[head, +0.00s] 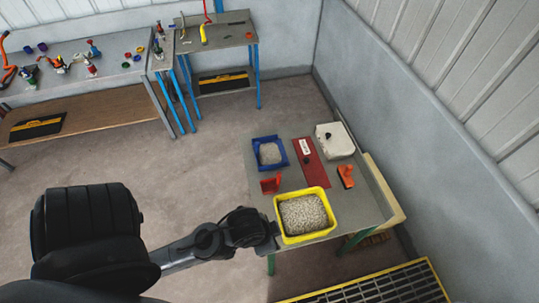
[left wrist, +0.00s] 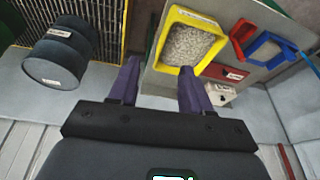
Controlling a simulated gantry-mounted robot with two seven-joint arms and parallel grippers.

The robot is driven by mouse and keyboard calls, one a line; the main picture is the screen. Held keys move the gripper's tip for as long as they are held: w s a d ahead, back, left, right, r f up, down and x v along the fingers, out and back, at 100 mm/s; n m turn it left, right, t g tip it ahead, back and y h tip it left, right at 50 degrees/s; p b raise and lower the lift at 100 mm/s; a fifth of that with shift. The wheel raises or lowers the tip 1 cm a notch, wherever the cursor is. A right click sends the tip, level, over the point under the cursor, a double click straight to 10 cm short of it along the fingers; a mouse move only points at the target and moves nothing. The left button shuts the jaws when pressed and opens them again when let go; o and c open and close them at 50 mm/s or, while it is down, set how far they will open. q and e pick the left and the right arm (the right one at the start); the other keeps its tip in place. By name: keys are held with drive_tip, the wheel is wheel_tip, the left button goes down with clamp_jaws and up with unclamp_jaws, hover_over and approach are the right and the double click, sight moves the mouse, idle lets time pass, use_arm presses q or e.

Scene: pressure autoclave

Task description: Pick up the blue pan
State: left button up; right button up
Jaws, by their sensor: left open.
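In the left wrist view the blue pan (left wrist: 263,38) is at the upper right, well to the side of my fingers. My left gripper (head: 272,237) is at the table's front left corner, close to the yellow pan and away from the blue one. In the left wrist view its two fingers (left wrist: 158,72) are apart with nothing held between them. I cannot tell whether they touch the yellow pan. My right gripper is not in view.
The yellow pan (head: 308,237) of granules stands at the table front. A red scoop (head: 271,185), red plate (head: 312,172), white box (head: 335,141) and orange tool (head: 346,175) are nearby. A dark barrel (left wrist: 60,52) stands by a grating. Floor left of the table is clear.

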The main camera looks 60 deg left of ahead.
use_arm(q)
drive_tip(key=shift+o, duration=0.3)
drive_tip(key=shift+o, duration=0.6)
